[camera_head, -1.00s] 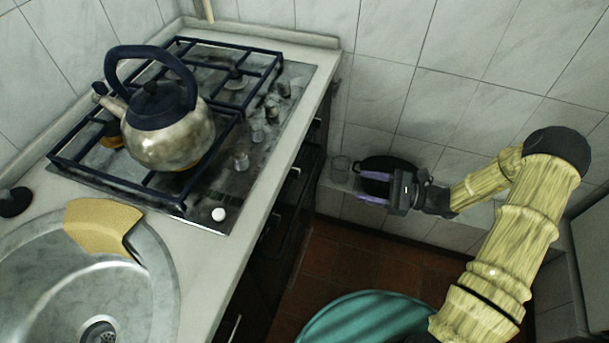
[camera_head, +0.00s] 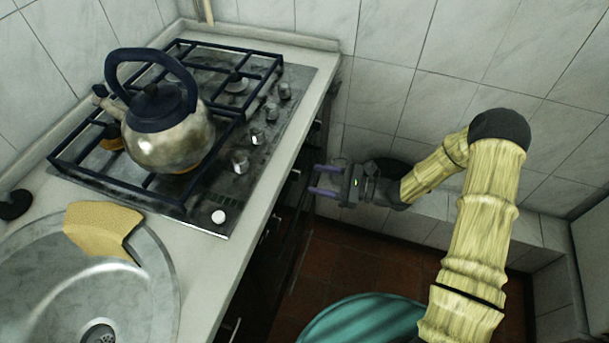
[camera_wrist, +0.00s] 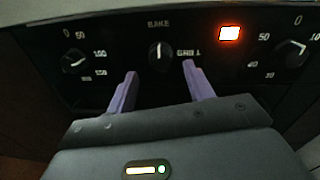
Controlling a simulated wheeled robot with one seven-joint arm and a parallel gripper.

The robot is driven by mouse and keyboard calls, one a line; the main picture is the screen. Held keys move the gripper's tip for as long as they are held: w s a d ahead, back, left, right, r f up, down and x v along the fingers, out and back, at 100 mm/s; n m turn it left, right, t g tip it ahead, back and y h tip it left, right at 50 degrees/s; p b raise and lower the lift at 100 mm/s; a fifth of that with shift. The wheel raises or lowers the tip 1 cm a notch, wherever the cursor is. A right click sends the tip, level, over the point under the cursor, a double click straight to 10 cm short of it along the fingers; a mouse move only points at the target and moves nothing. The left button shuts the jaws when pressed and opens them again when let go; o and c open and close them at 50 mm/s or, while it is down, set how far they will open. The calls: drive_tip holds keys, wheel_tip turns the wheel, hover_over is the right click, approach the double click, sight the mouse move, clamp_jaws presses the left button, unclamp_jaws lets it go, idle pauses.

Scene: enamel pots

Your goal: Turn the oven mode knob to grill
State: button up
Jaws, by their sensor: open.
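The oven mode knob (camera_wrist: 160,56) is a dark round knob with a pale pointer line, in the middle of the oven's black control panel (camera_wrist: 118,50) in the wrist view. Its pointer stands upright, towards the word BAKE above it; the GRILL label is at its right. My gripper (camera_wrist: 158,75) is open, with one purple finger below left of the knob and the other below right. The fingers look short of the knob and hold nothing. In the head view my gripper (camera_head: 322,181) points left at the oven front, whose knobs are hard to make out there.
A temperature knob (camera_wrist: 75,62) is left of the mode knob. A lit orange lamp (camera_wrist: 229,33) and a timer knob (camera_wrist: 291,54) are to its right. The counter edge overhangs the panel. A kettle (camera_head: 168,135) stands on the hob; a teal round object (camera_head: 365,320) is below my arm.

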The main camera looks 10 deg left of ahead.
sight(295, 175)
drive_tip(key=shift+a, duration=2.35)
drive_tip(key=c, duration=1)
drive_tip(key=shift+o, duration=0.2)
drive_tip(key=shift+m+p, duration=0.35)
drive_tip(key=shift+m, duration=0.05)
drive_tip(key=m+p, duration=0.3)
drive_tip(key=m, duration=0.6)
drive_tip(key=m+t+p, duration=0.1)
drive_tip(key=m+p, duration=0.3)
drive_tip(key=m, duration=0.5)
drive_tip(key=shift+f+t+y+p, duration=0.2)
drive_tip(key=shift+t+y+p, duration=0.1)
drive_tip(key=shift+y, duration=0.1)
